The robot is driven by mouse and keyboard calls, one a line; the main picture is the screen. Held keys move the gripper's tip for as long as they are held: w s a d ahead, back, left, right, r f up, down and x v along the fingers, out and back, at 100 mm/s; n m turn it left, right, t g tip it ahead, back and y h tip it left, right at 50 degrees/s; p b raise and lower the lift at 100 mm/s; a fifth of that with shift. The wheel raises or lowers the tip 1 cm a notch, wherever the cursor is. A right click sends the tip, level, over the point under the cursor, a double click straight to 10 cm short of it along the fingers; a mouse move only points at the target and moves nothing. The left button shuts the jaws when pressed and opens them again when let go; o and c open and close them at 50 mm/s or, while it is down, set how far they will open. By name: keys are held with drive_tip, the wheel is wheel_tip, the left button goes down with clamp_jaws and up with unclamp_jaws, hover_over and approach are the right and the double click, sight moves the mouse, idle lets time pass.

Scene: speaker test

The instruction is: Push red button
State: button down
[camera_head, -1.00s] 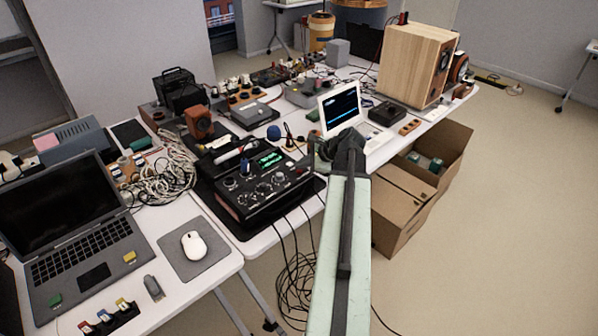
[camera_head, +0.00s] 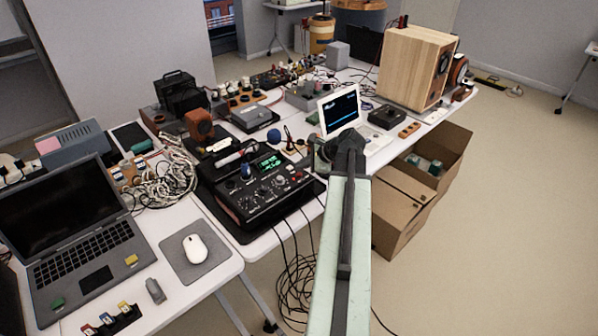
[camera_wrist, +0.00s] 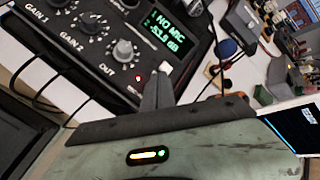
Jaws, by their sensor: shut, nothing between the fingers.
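A black audio box (camera_head: 258,205) with knobs and a lit green display (camera_head: 268,162) stands on the table. In the wrist view the display (camera_wrist: 165,35) reads "NO MIC" and a dB level. A small red glowing spot (camera_wrist: 137,78) shows on the panel below the OUT knob (camera_wrist: 124,50); I cannot tell whether it is a button or a lamp. A pale button or switch (camera_wrist: 164,68) is right of it. My gripper (camera_wrist: 158,76) is shut and empty, its tips close to this pale part; contact cannot be told. In the head view my arm mostly hides the gripper.
A white laptop (camera_head: 340,112) stands behind my arm. A grey laptop (camera_head: 75,235), mouse (camera_head: 195,247) and tangled cables (camera_head: 165,180) are at the left. Cardboard boxes (camera_head: 405,205) stand on the floor at the right. Cables hang from the table's front edge.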

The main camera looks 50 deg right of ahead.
sight(302, 175)
wheel_tip(302, 175, up, 6)
drive_tip(key=p, duration=0.6)
